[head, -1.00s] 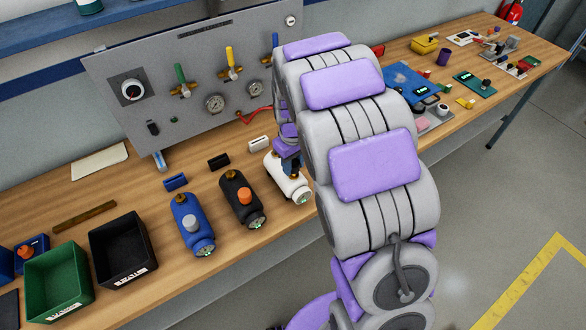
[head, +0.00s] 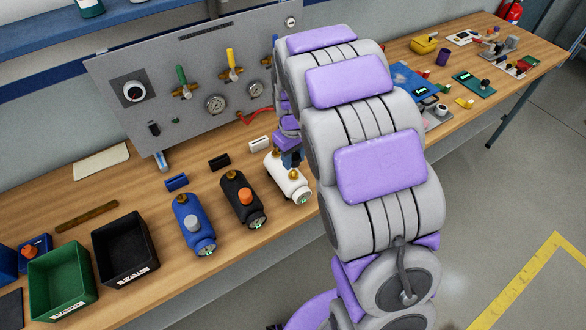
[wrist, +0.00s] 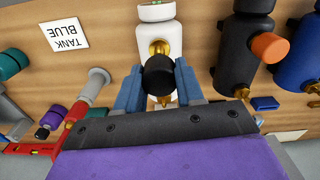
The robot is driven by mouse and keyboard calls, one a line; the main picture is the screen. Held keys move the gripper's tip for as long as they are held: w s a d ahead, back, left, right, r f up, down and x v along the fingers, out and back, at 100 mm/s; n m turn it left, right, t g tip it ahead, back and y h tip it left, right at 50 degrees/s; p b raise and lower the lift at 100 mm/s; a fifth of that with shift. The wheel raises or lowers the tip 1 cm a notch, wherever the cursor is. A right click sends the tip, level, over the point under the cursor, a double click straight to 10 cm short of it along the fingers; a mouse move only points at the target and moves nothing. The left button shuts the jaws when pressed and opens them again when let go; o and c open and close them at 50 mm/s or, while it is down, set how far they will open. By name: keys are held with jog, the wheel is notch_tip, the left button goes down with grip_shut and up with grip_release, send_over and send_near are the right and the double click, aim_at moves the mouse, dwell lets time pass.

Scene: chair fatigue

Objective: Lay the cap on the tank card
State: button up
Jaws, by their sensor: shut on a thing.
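The tank card (wrist: 64,36) is a small white card reading "TANK BLUE", upside down in the wrist view, on the bench at upper left. My arm hides it in the head view. My gripper (wrist: 160,82) has blue fingers shut on a round black cap (wrist: 159,76). The white tank (wrist: 160,36) lies just beyond the cap, with brass fittings showing around it. In the head view my gripper (head: 291,158) is over the white tank (head: 286,181). I cannot tell whether the cap still touches the tank. The card is left of the cap in the wrist view.
A black tank (head: 241,198) with an orange knob and a blue tank (head: 193,224) with a grey knob stand alongside. Green (head: 60,283) and black (head: 124,246) bins are at left. The gauge panel (head: 190,85) stands behind. A grey-topped part (wrist: 92,88) lies near the card.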

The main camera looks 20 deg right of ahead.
jog(key=shift+r+p, duration=0.3)
jog(key=shift+r, duration=0.7)
